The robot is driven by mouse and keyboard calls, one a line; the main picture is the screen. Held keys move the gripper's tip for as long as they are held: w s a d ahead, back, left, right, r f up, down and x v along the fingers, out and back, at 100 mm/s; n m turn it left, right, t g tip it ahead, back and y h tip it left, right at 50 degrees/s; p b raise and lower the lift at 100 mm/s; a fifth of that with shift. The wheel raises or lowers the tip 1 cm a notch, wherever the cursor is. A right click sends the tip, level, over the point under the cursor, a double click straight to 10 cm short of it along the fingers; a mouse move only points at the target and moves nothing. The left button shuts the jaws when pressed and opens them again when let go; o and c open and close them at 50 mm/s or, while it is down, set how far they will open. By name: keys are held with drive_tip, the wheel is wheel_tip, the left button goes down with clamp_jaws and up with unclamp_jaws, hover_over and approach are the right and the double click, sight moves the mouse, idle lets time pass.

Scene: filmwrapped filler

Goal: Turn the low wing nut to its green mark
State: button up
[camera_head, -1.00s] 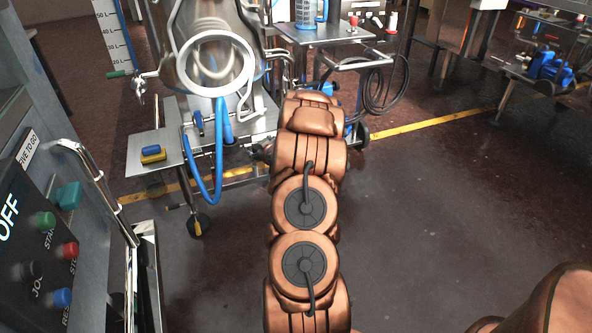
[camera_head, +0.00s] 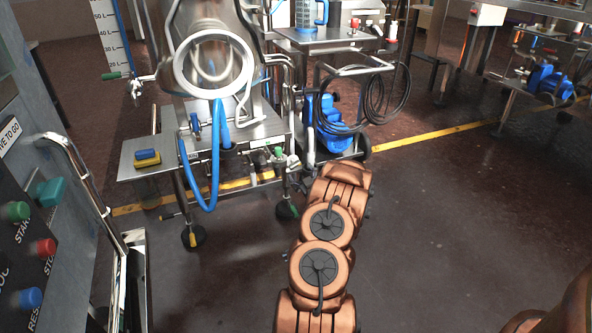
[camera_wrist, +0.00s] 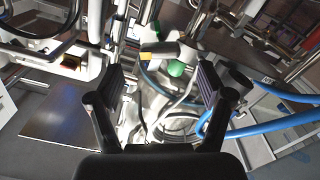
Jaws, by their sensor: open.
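My gripper (camera_wrist: 160,82) is open in the wrist view, its two dark padded fingers wide apart and nothing held between them. Beyond the fingertips, between them, a grey cylindrical fitting with a yellow patch (camera_wrist: 146,56) and a green rounded part (camera_wrist: 176,68) show. I cannot tell for certain which part is the low wing nut or its mark. In the head view, a small fitting with a green top (camera_head: 279,152) sits at the right front of the steel machine frame, low down. My gripper is hidden behind my copper arm there.
The steel machine has a round opening (camera_head: 213,98) and a looped blue hose (camera_head: 213,190). A blue pump (camera_head: 330,120) and coiled black cable (camera_head: 385,110) are behind my arm. A control panel (camera_head: 35,240) stands close on the left. The floor to the right is open.

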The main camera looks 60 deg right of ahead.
sight(296, 167)
drive_tip(key=shift+b+x, duration=0.55)
drive_tip(key=shift+x, duration=2)
drive_tip(key=c, duration=1.2)
